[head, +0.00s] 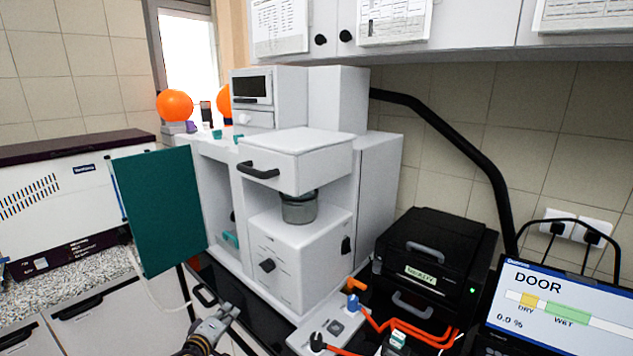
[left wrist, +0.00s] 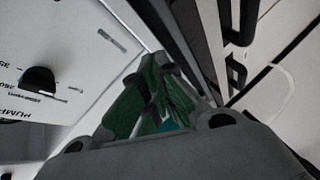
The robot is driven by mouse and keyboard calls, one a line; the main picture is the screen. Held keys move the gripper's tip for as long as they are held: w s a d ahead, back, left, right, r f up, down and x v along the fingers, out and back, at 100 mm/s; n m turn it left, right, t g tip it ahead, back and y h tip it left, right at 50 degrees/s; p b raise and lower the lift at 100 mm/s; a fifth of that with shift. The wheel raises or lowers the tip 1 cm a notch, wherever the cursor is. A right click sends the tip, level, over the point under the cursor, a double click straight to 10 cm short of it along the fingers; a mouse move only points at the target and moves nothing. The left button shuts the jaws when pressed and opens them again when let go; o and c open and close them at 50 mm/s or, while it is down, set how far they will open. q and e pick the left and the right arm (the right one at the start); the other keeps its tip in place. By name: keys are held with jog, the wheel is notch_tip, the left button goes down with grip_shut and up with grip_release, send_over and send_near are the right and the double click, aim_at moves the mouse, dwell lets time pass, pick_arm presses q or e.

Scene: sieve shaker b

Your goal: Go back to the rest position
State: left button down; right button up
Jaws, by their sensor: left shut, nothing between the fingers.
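My left gripper (head: 224,314) is low in the head view, in front of the white sieve shaker cabinet (head: 289,262) and apart from its front. In the left wrist view its green-padded fingers (left wrist: 160,100) are closed together with nothing between them. The cabinet's front with a dark knob (left wrist: 38,80) shows at the left of that view. A grey sieve jar (head: 299,208) sits in the cabinet under the upper drawer (head: 295,158). My right gripper is not in view.
A teal door panel (head: 160,210) stands open left of the cabinet. A black box (head: 436,250) and a screen reading DOOR (head: 560,305) are at the right. A white machine (head: 60,205) is at far left.

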pick_arm(q)
jog(key=s+d+f+m+g, duration=0.2)
jog(key=s+f+m+g, duration=0.15)
jog(key=s, duration=0.35)
jog(key=s+d+f+m+g, duration=0.2)
jog(key=s+d+m, duration=0.15)
jog(key=s, duration=0.35)
jog(key=s+a+m+g+y, duration=0.2)
jog(key=s+m+g, duration=0.4)
jog(key=s, duration=1.2)
notch_tip(320, 180, down, 33)
jog(key=s, duration=0.2)
jog(key=s+a+f+g, duration=0.1)
jog(key=s+a+f, duration=0.1)
jog(key=s+f, duration=0.8)
jog(key=s+a+f+g, duration=0.1)
jog(key=s+f, duration=0.9)
jog(key=s, duration=0.3)
jog(key=shift+a+f+y, duration=0.15)
jog(key=shift+a+y, duration=0.15)
jog(key=shift+a, duration=0.05)
